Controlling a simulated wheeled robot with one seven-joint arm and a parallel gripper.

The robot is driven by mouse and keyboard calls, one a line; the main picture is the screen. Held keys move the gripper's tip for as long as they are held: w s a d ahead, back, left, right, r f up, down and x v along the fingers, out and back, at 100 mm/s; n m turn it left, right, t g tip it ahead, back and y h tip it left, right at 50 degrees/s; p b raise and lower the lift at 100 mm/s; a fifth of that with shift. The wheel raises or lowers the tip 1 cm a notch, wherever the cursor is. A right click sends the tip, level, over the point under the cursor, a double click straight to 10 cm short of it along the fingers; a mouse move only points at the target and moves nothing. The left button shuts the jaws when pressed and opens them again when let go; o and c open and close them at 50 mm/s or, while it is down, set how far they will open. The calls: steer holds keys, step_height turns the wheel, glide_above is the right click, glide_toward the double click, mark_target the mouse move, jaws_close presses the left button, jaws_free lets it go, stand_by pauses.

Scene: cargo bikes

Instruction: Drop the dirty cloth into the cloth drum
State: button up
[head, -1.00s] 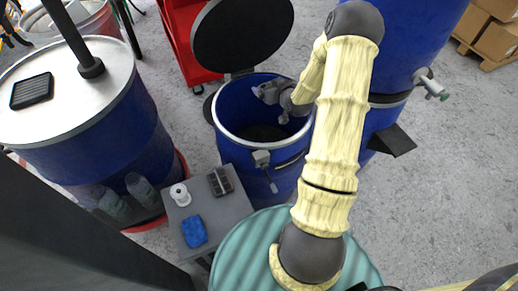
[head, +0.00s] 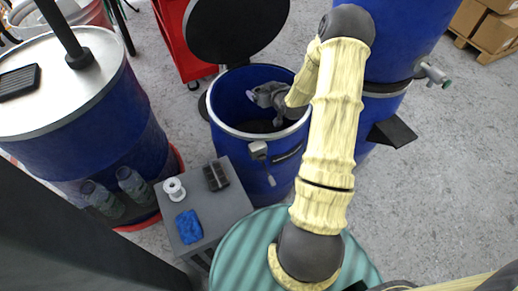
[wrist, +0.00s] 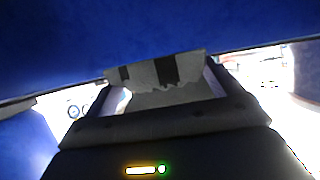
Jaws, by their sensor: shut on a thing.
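The cloth drum (head: 226,112) is a blue open barrel in the middle of the head view, its black round lid (head: 236,28) swung up behind it. My gripper (head: 256,95) is inside the drum's mouth, below the rim. In the wrist view my gripper (wrist: 165,92) is shut on a grey cloth with dark patches and a ragged edge, the dirty cloth (wrist: 150,74). The drum's blue wall fills the top of that view. The cloth cannot be made out in the head view. Something dark lies deep in the drum, too shaded to tell.
A small grey table (head: 218,213) left of the drum bears a blue cloth (head: 189,227), a white spool (head: 174,189) and a dark block (head: 216,176). A large blue drum (head: 120,130) stands left. Another blue drum (head: 408,40) stands right. Grey floor is clear at right.

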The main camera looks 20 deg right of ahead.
steer(key=shift+s+d, duration=0.15)
steer(key=shift+d, duration=0.1)
steer(key=o, duration=0.7)
steer(key=shift+a, duration=0.5)
steer(key=shift+d+r, duration=0.2)
steer(key=shift+r, duration=0.05)
steer(key=r+p, duration=0.2)
steer(key=r, duration=0.7)
steer(key=shift+a+r, duration=0.2)
steer(key=shift+p, duration=0.3)
